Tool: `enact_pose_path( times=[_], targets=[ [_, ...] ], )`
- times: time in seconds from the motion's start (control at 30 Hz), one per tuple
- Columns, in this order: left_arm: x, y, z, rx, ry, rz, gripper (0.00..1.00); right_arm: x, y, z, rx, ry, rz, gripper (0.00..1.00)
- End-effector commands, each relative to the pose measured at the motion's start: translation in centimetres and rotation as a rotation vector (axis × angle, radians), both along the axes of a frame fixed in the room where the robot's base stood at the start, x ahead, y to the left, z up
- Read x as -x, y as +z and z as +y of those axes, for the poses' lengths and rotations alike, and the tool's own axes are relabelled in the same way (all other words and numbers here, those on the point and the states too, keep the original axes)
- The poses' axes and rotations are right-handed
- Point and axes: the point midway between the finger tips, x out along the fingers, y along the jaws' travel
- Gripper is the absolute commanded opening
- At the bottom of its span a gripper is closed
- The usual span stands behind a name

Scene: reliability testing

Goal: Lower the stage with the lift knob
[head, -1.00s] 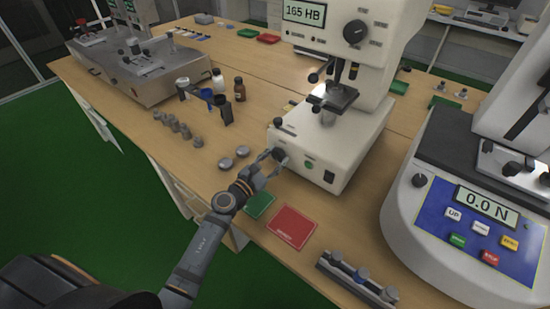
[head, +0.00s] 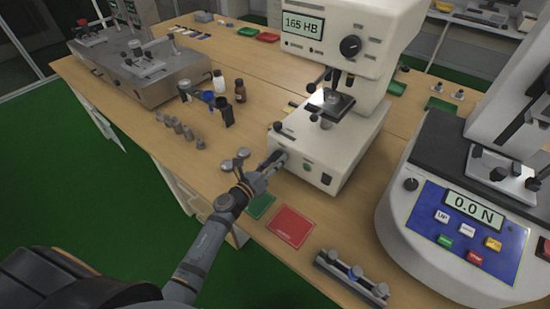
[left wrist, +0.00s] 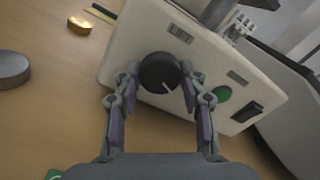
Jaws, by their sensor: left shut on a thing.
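The black round lift knob (left wrist: 160,72) is on the front of the white hardness tester (head: 340,165). In the left wrist view its white mark points down and to the right. My left gripper (head: 274,162) is at the tester's lower front left corner. In the left wrist view its fingertips (left wrist: 160,80) lie on both sides of the knob and it is shut on it. In the head view the gripper mostly hides the knob. The dark stage (head: 331,103) stands above the tester's base, under the objective. My right gripper is not in view.
A green button (left wrist: 221,94) and a black switch (left wrist: 246,111) are right of the knob. Green and red mats (head: 293,226) lie in front. Metal discs (head: 236,160) lie beside the arm. A force tester (head: 465,235) stands at right. Small bottles (head: 240,90) stand left of the tester.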

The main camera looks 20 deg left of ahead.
Motion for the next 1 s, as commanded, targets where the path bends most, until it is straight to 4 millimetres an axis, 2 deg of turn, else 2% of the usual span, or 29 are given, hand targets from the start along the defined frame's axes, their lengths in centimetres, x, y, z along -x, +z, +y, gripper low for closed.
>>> enact_pose_path(
  times=[1.0],
  targets=[
    [0.0, 0.3, 0.0, 0.906, 0.002, 0.331, 0.10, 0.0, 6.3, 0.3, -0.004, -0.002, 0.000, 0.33]
  ],
)
